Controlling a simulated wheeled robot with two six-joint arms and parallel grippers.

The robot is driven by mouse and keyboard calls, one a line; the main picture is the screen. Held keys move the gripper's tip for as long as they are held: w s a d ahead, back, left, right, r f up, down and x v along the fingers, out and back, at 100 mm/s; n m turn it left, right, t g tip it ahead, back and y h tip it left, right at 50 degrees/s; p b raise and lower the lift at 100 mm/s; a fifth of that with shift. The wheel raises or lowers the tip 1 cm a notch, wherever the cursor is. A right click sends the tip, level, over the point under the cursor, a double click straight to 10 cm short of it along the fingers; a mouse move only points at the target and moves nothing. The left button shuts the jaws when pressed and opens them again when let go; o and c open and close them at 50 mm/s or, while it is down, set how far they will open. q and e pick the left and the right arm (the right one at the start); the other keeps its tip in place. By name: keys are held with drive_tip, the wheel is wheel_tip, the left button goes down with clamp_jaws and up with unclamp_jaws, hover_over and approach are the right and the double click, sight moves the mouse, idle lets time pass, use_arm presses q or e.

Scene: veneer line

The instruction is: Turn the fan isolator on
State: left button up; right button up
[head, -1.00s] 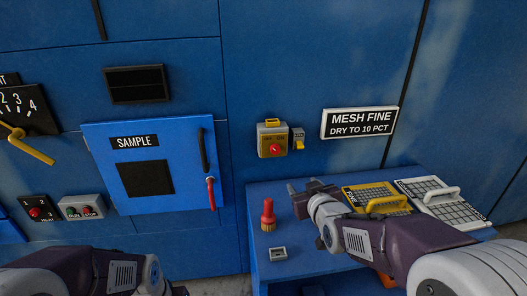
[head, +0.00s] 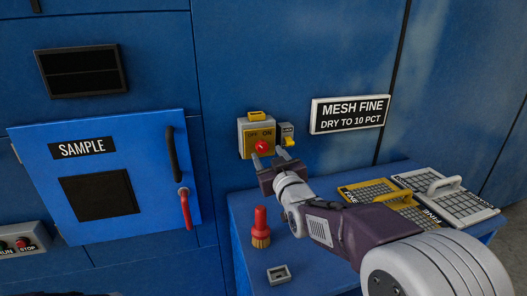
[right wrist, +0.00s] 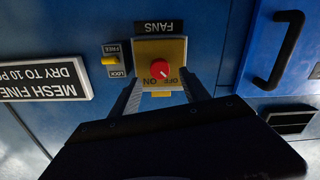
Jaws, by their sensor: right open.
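The fan isolator (head: 243,137) is a yellow and grey box on the blue wall, with a red knob (head: 262,147) and OFF and ON words. It also shows upside down in the right wrist view (right wrist: 144,50), with a FANS label (right wrist: 159,27). The knob's small white mark (right wrist: 165,73) points toward OFF. Beside it is a LOCK/FREE catch (head: 288,141); its yellow tab sits below the LOCK word in the head view. My right gripper (head: 268,157) is open and empty just in front of the isolator, its fingers apart to either side of the knob's line. My left gripper is out of view.
A blue bench (head: 327,275) below carries a red brush (head: 260,225), a small grey block (head: 278,275), and yellow (head: 360,190) and white (head: 480,209) mesh trays. A MESH FINE sign (head: 350,114) hangs right.

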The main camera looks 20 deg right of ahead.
sight(263, 149)
drive_tip(key=w, duration=0.4)
drive_tip(key=shift+w, duration=0.4)
clamp_jaws()
drive_tip(key=shift+f, duration=0.1)
drive_tip(key=m+b, duration=0.1)
drive_tip(key=m, duration=0.3)
drive_tip(key=m+b, duration=0.1)
drive_tip(key=m, duration=0.3)
drive_tip(key=m+b, duration=0.1)
drive_tip(key=m, duration=0.8)
drive_tip(key=shift+m, duration=0.4)
